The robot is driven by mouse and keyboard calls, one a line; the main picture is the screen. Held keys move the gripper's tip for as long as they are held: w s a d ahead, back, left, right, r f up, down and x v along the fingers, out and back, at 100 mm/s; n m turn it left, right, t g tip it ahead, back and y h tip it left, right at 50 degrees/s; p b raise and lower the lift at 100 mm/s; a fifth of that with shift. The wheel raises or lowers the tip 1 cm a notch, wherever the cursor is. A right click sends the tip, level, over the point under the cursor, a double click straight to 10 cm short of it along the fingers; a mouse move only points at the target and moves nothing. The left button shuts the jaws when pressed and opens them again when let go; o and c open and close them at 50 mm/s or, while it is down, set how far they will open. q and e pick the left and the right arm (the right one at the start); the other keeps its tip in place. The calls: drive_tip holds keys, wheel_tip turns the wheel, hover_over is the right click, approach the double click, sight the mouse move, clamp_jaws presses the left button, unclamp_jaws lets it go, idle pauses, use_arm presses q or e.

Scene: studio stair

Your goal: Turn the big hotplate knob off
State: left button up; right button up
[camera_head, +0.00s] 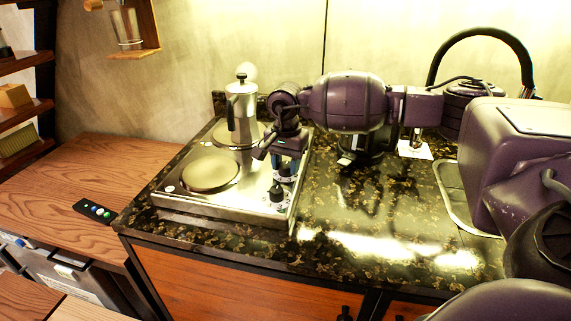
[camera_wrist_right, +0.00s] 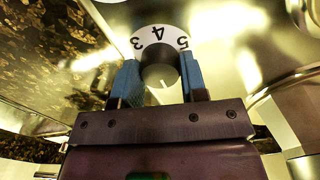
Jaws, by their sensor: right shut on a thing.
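The steel hotplate (camera_head: 185,203) lies on the dark speckled counter, with a front plate (camera_head: 210,173) and a rear plate partly hidden by a moka pot. Two knobs are on its right side. The front knob (camera_head: 277,194) is free. My right gripper (camera_head: 286,163) is at the farther knob (camera_head: 285,173). In the right wrist view its blue fingers (camera_wrist_right: 161,84) are shut on both sides of a dark round knob (camera_wrist_right: 160,73). The white dial ring (camera_wrist_right: 157,36) shows 3, 4 and 5; its rest is hidden. I cannot tell which plate this knob serves. My left gripper is not in view.
A moka pot (camera_head: 241,104) stands upright on the rear plate, close left of my right gripper. A sink (camera_head: 455,195) is at the right. A small button panel (camera_head: 95,210) lies on the wooden top at left.

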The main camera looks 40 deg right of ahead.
sight(286, 165)
drive_tip(key=shift+r, duration=0.1)
drive_tip(key=o, duration=0.9)
wheel_tip(286, 165, up, 11)
drive_tip(key=shift+f+p, duration=0.15)
drive_tip(key=shift+p, duration=0.25)
idle(0.4)
